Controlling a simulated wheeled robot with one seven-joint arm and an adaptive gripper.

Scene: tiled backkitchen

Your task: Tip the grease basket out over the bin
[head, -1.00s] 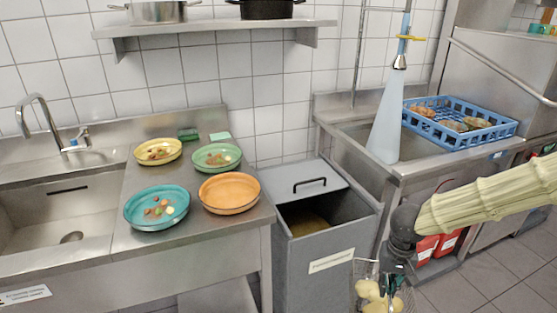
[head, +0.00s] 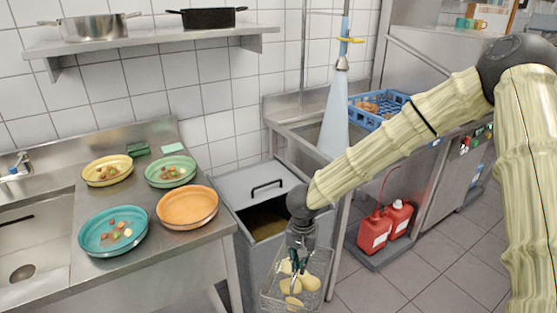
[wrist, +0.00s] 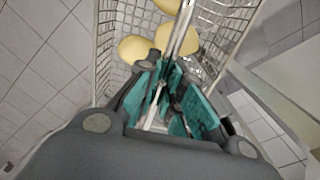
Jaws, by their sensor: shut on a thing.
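My gripper (head: 296,262) is shut on the grease basket (head: 270,292), a wire mesh basket with several yellow lumps (head: 291,285) in it. The wrist view shows the teal finger pads (wrist: 172,98) closed on a metal bar, with the mesh (wrist: 225,25) and the lumps (wrist: 134,47) beyond. The basket hangs in front of the grey bin (head: 232,250), lower than the bin's opening. The bin's lid (head: 250,185) covers its back part. The front part is open and shows a brownish inside (head: 266,219).
Left of the bin is a steel counter (head: 160,245) with an orange plate (head: 187,208), a teal plate (head: 113,231) and other plates with scraps. Right are red canisters (head: 374,232) and a sink with a blue rack (head: 372,108). A shelf (head: 150,42) hangs above.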

